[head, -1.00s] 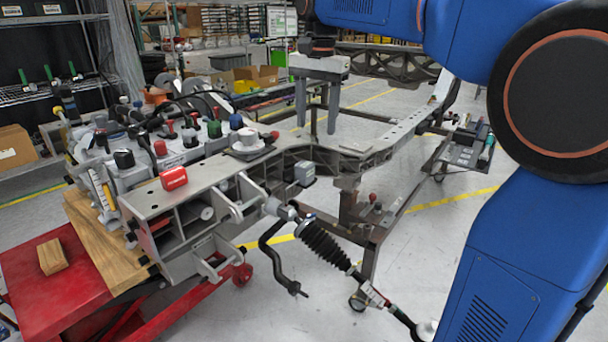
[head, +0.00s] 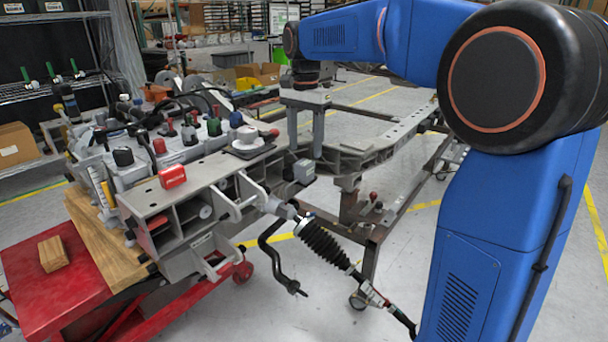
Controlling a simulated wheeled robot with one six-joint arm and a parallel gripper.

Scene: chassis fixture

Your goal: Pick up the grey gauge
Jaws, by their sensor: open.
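A small grey block, which looks like the grey gauge (head: 304,171), sits on the side of the grey chassis frame (head: 375,158), right of the centre of the head view. My gripper (head: 305,150) points down with its two grey fingers apart and nothing between them. Its fingertips appear just above the grey block in the picture. I cannot tell how large the gap in height or depth is. The block's top and front faces show.
A red block (head: 173,176) and a white round fitting (head: 250,142) sit on the frame to the left. Behind them is a cluster of hoses and coloured knobs (head: 190,130). A black-booted shaft (head: 325,244) slopes down in front.

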